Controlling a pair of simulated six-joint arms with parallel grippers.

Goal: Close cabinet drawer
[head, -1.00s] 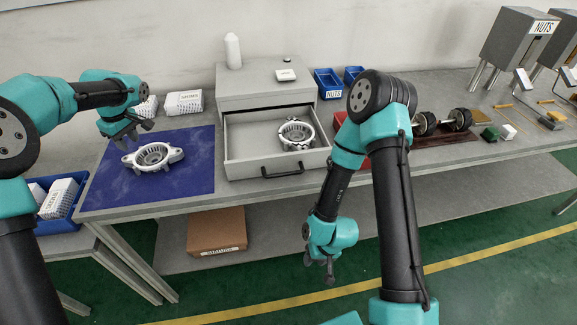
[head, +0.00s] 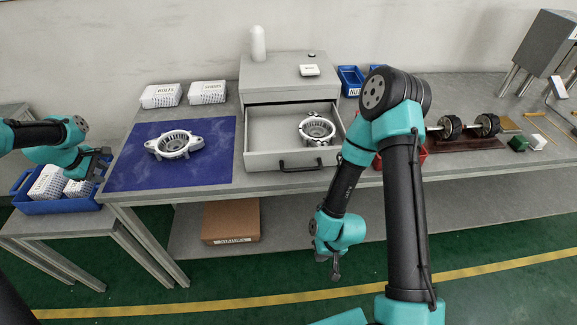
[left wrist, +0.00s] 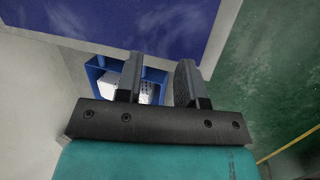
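The grey cabinet (head: 262,78) stands on the workbench against the wall. Its drawer (head: 258,162) is pulled open towards me, with a dark handle (head: 301,165) on its front. A metal ring-shaped alternator housing (head: 317,130) lies inside the drawer at the right. My left gripper (head: 104,164) is left of the blue mat, near the blue bin, well away from the drawer. In the left wrist view its two fingers (left wrist: 158,84) are apart with nothing between them. My right gripper (head: 335,268) hangs low in front of the bench, below the drawer; its fingers are too small to judge.
A second housing (head: 174,145) lies on the blue mat (head: 130,178). A blue bin (head: 62,206) with white boxes stands on a lower table at left. My right arm crosses just right of the drawer. Rotors (head: 487,124) lie farther right.

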